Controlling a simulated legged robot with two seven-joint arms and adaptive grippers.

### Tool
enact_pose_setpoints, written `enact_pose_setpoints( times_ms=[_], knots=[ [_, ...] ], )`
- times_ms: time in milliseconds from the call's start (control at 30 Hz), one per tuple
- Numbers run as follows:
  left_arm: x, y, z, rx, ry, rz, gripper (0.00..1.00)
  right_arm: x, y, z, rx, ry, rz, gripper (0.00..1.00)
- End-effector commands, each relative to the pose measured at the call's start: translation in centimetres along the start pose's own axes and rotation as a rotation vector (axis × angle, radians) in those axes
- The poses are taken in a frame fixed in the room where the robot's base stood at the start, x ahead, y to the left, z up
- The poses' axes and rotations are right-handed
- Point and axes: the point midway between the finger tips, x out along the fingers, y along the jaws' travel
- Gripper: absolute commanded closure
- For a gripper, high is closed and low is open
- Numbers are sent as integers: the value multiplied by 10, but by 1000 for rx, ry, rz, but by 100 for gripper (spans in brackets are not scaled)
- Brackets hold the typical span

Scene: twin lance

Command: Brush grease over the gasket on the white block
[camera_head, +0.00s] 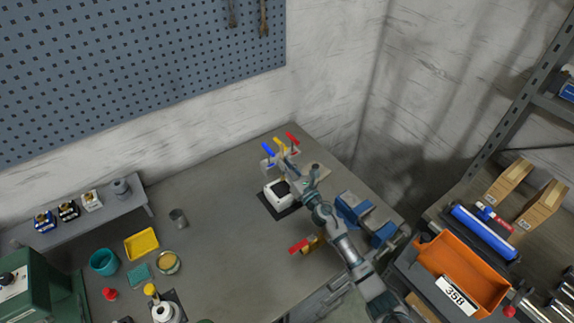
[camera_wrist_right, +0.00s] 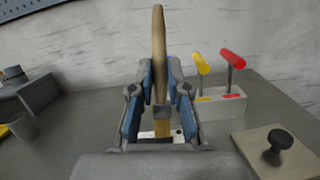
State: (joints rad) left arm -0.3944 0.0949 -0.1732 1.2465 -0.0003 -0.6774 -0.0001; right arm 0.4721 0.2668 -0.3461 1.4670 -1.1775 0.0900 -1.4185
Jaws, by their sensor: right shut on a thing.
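My right gripper (camera_head: 292,170) is over the white block (camera_head: 272,194) at the back right of the bench. In the right wrist view, the gripper (camera_wrist_right: 160,98) is shut on a brush with a wooden handle (camera_wrist_right: 158,45). The pale bristles (camera_wrist_right: 163,127) point down toward the white block (camera_wrist_right: 147,134), which is mostly hidden there behind the gripper. I cannot tell whether the bristles touch it. The block stands on a dark mat (camera_head: 276,210). The dark patch on its top may be the gasket (camera_head: 281,188). My left gripper is not in view.
A round tin with yellowish contents (camera_head: 168,261), a yellow tray (camera_head: 142,244) and a teal cup (camera_head: 104,262) stand at the left. Coloured-handled tools (camera_head: 292,138) stand behind the block. A blue vise (camera_head: 352,209) is at the right. The bench middle is clear.

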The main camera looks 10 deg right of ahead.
Motion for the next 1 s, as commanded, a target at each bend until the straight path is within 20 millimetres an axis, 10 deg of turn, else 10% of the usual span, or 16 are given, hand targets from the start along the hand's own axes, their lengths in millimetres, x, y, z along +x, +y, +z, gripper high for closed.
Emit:
enact_pose_setpoints(
  times_ms=[1000],
  knots=[
    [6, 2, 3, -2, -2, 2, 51, -2, -2, -6, 1, 0, -1, 100]
  ],
)
